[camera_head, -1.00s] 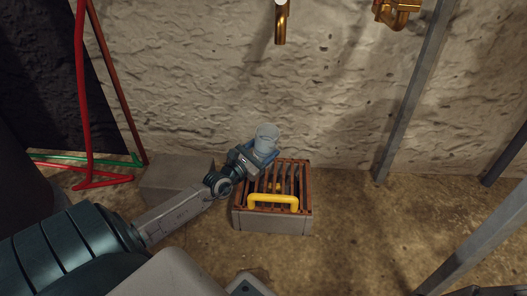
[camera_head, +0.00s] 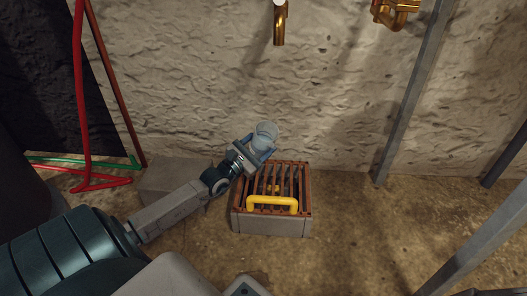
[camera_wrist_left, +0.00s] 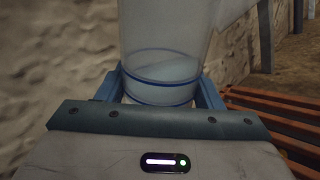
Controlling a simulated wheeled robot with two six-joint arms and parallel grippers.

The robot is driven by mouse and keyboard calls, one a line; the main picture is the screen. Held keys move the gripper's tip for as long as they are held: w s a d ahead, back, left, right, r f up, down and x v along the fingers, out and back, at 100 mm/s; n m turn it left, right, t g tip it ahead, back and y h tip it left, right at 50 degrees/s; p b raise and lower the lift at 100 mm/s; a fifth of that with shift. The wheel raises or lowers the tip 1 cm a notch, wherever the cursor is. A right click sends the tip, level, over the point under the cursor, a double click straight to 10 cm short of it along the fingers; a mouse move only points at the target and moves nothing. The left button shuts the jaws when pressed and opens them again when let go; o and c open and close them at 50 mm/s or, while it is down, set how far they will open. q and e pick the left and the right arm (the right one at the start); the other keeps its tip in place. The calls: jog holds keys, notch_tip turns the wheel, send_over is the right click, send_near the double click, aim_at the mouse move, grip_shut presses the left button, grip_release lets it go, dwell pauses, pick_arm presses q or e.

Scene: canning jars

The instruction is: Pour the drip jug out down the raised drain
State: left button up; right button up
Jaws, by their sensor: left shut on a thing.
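The drip jug (camera_head: 265,133) is a clear, pale cup-like vessel with blue bands. My left gripper (camera_head: 259,147) is shut on it and holds it above the back left part of the drain. In the left wrist view the jug (camera_wrist_left: 165,60) stands between the two blue fingers (camera_wrist_left: 162,90), with some pale liquid low inside it. The jug looks somewhat tilted in the head view. The raised drain (camera_head: 271,222) is a grey block topped by a rusty slatted grate with a yellow handle (camera_head: 272,205). The grate (camera_wrist_left: 275,110) also shows at the right in the left wrist view. My right gripper is not in view.
A rough stone wall (camera_head: 230,70) rises behind the drain. A grey block (camera_head: 165,180) lies left of it. A brass pipe (camera_head: 280,25) hangs above. A red frame (camera_head: 82,100) stands at the left; metal posts (camera_head: 411,90) stand at the right. The floor right of the drain is clear.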

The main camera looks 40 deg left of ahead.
aim_at(259, 129)
pick_arm(q)
jog(key=shift+r, duration=0.15)
jog(key=shift+w+a+r+m+t+h, duration=0.15)
jog(key=shift+a+r+m+h, duration=0.1)
jog(key=shift+r+m, duration=0.35)
jog(key=shift+w+a+r+m+t+h, duration=0.15)
jog(key=shift+r+m+h, duration=0.15)
jog(key=shift+m, duration=0.5)
jog(key=shift+s, duration=0.1)
jog(key=shift+a+r+m+h, duration=0.25)
jog(key=shift+r+m+h, duration=0.3)
jog(key=shift+r+m, duration=0.75)
jog(key=shift+f+m, duration=0.2)
jog(key=shift+m, duration=0.1)
jog(key=shift+r+m+t+h, duration=0.3)
jog(key=shift+r+m+h, duration=0.65)
jog(key=shift+m, duration=0.65)
jog(key=shift+r, duration=0.15)
